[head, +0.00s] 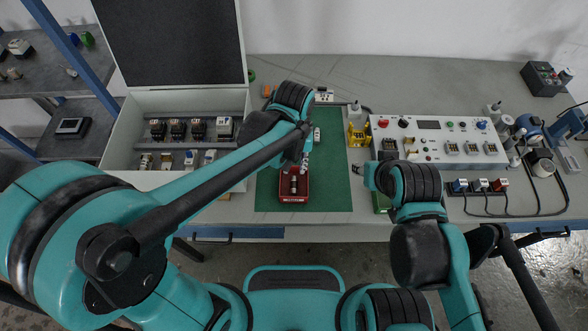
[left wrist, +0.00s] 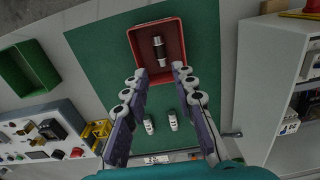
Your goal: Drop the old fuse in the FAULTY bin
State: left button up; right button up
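The red FAULTY bin (head: 294,199) stands on the green mat near its front edge. The old fuse (left wrist: 158,48), a dark cylinder with pale bands, lies inside the bin (left wrist: 181,48) in the left wrist view. It also shows in the head view (head: 294,184). My left gripper (head: 305,160) is just behind and above the bin. In the left wrist view its fingers (left wrist: 160,76) are spread apart, with nothing between them. My right gripper (head: 362,176) is beside the green bin (head: 381,202), right of the mat; its finger opening is unclear.
Two small white parts (left wrist: 148,126) (left wrist: 173,121) are on the green mat (head: 331,185). A control panel (head: 437,124) with a yellow part (head: 358,135) is at right. An open case (head: 122,150) with several modules is at left. The mat's right front is clear.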

pick_arm(q)
jog(key=shift+a+r, duration=0.1)
jog(key=shift+r, duration=0.75)
jog(key=s+a+r+t, duration=0.2)
jog(key=a+r+t, duration=0.1)
jog(key=a, duration=0.5)
jog(key=s+a+r+t, duration=0.3)
jog(key=a+t, duration=0.1)
jog(key=a, duration=0.5)
jog(key=shift+a+r, duration=0.25)
jog(key=shift+a, duration=0.05)
jog(key=shift+s+f, duration=0.1)
jog(key=shift+f, duration=0.15)
